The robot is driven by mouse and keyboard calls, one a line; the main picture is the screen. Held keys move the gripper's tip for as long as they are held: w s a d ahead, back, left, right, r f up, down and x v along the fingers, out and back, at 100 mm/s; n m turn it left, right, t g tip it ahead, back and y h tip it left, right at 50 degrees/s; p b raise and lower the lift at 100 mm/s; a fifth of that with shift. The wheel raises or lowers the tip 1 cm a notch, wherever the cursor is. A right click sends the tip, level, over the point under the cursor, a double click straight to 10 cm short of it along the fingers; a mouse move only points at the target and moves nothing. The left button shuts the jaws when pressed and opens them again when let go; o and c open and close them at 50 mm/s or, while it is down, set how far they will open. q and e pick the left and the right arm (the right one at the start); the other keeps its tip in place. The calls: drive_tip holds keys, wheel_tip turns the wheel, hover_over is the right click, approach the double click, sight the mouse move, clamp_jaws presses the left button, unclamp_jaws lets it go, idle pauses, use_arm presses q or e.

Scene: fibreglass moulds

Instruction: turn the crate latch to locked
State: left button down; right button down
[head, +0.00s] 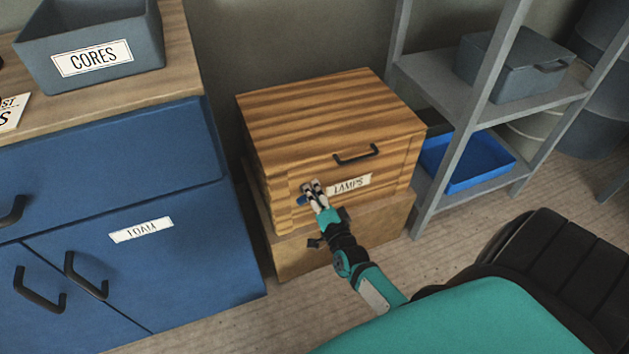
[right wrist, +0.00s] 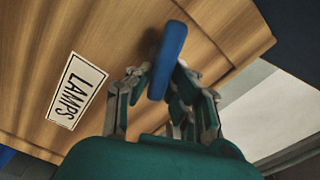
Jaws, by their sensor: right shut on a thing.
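The crate (head: 320,115) is a striped wooden box with a dark handle on its front and a label reading LAMPS. Its latch is a blue lever (head: 302,200) at the left of the label, mostly hidden by my gripper in the head view. My left gripper is not in view.
The crate stands on a plain brown box (head: 300,257). A blue cabinet (head: 110,160) labelled FOAM is close on the left, with a CORES bin (head: 95,85) on top. A grey shelf (head: 455,100) with a blue tray (head: 480,165) stands on the right.

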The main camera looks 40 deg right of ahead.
drive_tip(key=m, duration=0.3)
drive_tip(key=shift+w+d+f+m+b, duration=0.1)
drive_tip(key=shift+d+m+b, duration=0.2)
drive_tip(key=shift+d+b, duration=0.05)
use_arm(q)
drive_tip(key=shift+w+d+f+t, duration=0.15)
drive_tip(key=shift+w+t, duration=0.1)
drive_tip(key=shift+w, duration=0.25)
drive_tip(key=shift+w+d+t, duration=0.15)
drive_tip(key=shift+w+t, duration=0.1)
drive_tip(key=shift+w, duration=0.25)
use_arm(e)
drive_tip(key=shift+m, duration=0.7)
drive_tip(key=c, duration=1.6)
unclamp_jaws()
drive_tip(key=shift+f, duration=0.1)
drive_tip(key=shift+c, duration=0.2)
drive_tip(key=o, duration=0.4)
drive_tip(key=shift+w+a+f, duration=0.1)
drive_tip(key=shift+w+f, duration=0.05)
drive_tip(key=shift+f, duration=0.05)
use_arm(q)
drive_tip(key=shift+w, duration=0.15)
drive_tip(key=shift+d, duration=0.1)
